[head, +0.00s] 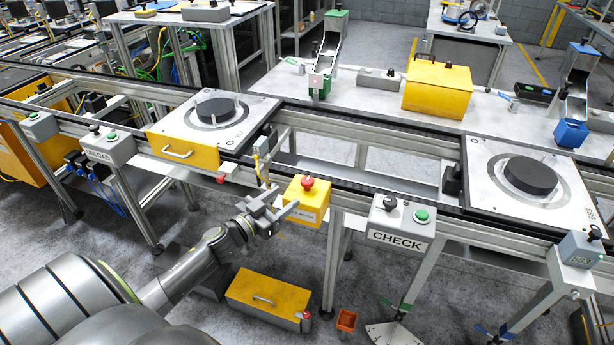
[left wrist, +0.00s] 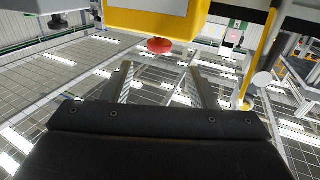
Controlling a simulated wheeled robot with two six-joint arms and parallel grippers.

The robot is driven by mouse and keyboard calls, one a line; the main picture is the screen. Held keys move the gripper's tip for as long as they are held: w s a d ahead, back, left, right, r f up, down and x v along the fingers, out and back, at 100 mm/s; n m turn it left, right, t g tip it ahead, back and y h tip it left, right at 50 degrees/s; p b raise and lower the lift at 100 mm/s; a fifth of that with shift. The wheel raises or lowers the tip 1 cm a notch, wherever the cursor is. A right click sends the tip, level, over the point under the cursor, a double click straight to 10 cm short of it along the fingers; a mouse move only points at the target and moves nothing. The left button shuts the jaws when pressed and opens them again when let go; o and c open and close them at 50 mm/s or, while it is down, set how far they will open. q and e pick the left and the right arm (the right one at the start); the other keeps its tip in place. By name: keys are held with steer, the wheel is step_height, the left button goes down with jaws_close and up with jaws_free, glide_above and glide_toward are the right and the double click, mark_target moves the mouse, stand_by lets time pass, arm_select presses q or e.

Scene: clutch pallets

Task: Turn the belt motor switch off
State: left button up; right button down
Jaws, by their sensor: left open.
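A yellow switch box (head: 306,203) with a red mushroom button (head: 307,183) on top hangs on the front rail of the conveyor. Its small label cannot be read clearly. My left gripper (head: 288,204) is open and empty, with its fingers just left of the yellow box. In the left wrist view, a yellow box (left wrist: 150,20) with a red knob (left wrist: 160,46) shows beyond the two parted fingers (left wrist: 158,85). Whether the fingers touch the box cannot be told. My right gripper is not in view.
A grey CHECK box (head: 395,222) with black and green knobs stands right of the yellow box. Pallets with black discs lie on the conveyor, left (head: 251,124) and right (head: 487,171). A yellow case (head: 266,297) and an orange bin (head: 346,320) are below on the floor.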

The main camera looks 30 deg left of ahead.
mark_target(303, 185)
arm_select(q)
steer(key=w, duration=0.3)
steer(key=w+d, duration=0.1)
steer(key=w, duration=0.2)
steer(key=w+p, duration=0.1)
steer(key=w, duration=0.2)
steer(key=shift+w+d, duration=0.3)
steer(key=shift+w, duration=0.05)
steer(key=shift+c, duration=0.4)
steer(key=c, duration=0.8)
steer(key=shift+c, duration=0.2)
